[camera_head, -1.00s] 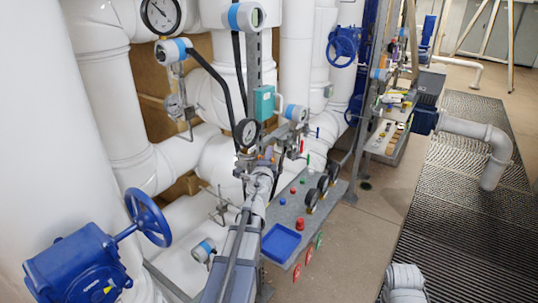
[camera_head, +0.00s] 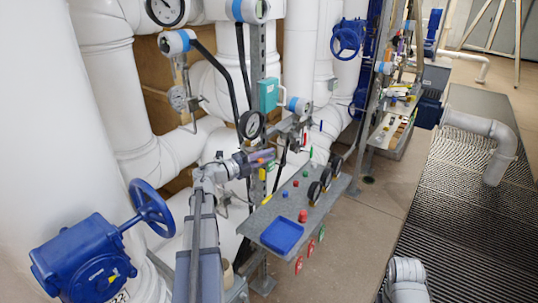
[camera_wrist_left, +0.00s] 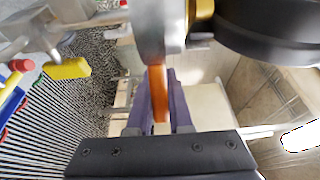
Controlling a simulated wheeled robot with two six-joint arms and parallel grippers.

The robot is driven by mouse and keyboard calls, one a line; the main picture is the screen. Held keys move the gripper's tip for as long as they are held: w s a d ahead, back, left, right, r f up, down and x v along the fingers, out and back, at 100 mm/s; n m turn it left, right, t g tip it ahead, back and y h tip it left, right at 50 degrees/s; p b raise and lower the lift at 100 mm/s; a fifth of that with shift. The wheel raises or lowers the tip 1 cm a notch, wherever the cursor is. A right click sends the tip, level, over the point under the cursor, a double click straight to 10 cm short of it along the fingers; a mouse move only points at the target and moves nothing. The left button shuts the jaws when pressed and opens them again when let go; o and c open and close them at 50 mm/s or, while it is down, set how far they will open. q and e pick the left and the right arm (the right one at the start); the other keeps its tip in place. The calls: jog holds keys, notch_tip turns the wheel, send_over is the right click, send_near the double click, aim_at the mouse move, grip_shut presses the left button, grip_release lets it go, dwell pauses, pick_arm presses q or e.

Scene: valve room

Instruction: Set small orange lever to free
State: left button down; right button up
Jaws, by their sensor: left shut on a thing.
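The small orange lever (camera_wrist_left: 159,88) shows in the left wrist view as a thin upright orange strip. It stands between the purple fingers of my left gripper (camera_wrist_left: 160,112), which is shut on it. In the head view my left gripper (camera_head: 262,157) reaches in from the left, just below a black pressure gauge (camera_head: 251,124). A bit of the orange lever (camera_head: 263,161) shows at the fingertips there. The base of the lever is hidden. My right gripper is not in view.
A grey panel (camera_head: 325,207) with coloured buttons, gauges and a blue tray (camera_head: 281,235) lies right of my left gripper. A blue handwheel (camera_head: 151,208) stands at the left. White pipes fill the back.

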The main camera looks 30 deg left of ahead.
pick_arm(q)
jog(key=shift+s+a+m+g+h, duration=0.1)
jog(key=shift+s+m+g+h, duration=0.25)
jog(key=shift+h, duration=0.25)
jog(key=shift+m, duration=0.25)
jog(key=c, duration=0.8)
grip_release()
jog(key=shift+r, duration=0.1)
